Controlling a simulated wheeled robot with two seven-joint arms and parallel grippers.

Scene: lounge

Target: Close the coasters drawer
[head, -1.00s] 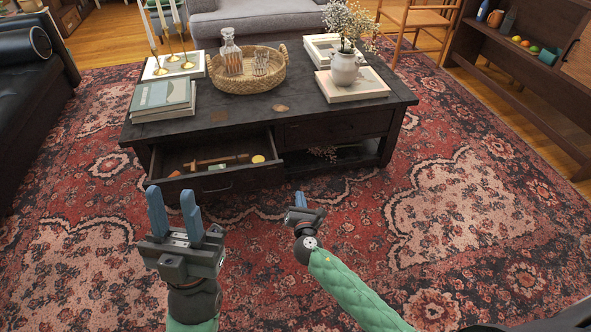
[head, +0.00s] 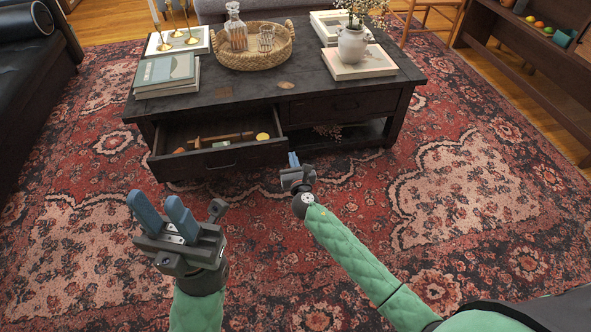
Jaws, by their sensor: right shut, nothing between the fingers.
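The open drawer (head: 222,161) sticks out from the left half of the dark coffee table's front (head: 300,99). Its front panel has a dark handle, and a wooden item, a yellow round item and other small things lie inside. My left gripper (head: 160,212) is open and empty over the rug in front of the drawer, with its two blue fingers apart. My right gripper (head: 293,160) is shut and empty, just right of the drawer front's right end. From this view I cannot tell whether it touches the drawer.
A closed drawer (head: 345,104) sits in the table's right half, above an open shelf. The tabletop carries books (head: 167,73), a woven tray (head: 250,60) and a white vase (head: 352,46). The patterned rug (head: 450,190) in front is clear.

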